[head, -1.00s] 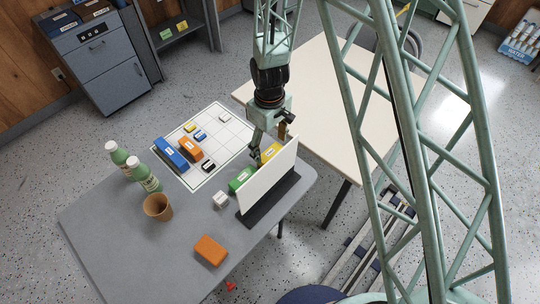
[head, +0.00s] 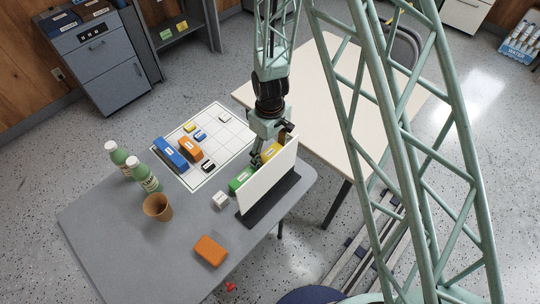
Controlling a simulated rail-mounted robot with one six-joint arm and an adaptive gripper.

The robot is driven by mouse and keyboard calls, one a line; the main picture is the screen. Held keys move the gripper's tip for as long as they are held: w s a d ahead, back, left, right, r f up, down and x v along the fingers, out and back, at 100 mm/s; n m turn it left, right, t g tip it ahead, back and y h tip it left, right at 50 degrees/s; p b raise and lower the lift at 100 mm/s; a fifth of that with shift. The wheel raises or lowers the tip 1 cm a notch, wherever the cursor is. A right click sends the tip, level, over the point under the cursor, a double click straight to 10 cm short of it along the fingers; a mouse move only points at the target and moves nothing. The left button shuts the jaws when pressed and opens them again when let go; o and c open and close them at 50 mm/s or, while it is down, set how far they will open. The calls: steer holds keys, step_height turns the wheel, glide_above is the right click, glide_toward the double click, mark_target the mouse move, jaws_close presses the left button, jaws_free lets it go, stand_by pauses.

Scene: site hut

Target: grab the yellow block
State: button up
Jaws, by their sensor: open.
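A yellow block (head: 270,152) with a pale label stands on the grey table, just behind a white upright panel (head: 268,180) that hides part of it. My gripper (head: 267,146) is open and low over this block, with one finger by its left side. The other finger is partly hidden, and I cannot tell whether either finger touches the block. A second, smaller yellow block (head: 190,127) lies on the white grid sheet at the far left.
A green block (head: 240,179) and white cube (head: 221,199) sit left of the panel. The grid sheet (head: 222,154) holds blue, orange, black and white blocks. Bottles (head: 143,175), a brown cup (head: 158,207) and an orange block (head: 211,250) stand leftward and nearer. A cream table (head: 335,120) adjoins.

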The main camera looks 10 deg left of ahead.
mark_target(270, 152)
steer(key=c, duration=0.7)
steer(key=shift+o, duration=0.2)
steer(key=shift+r, duration=0.15)
steer(key=shift+r+p, duration=0.35)
steer(key=shift+r, duration=4.5)
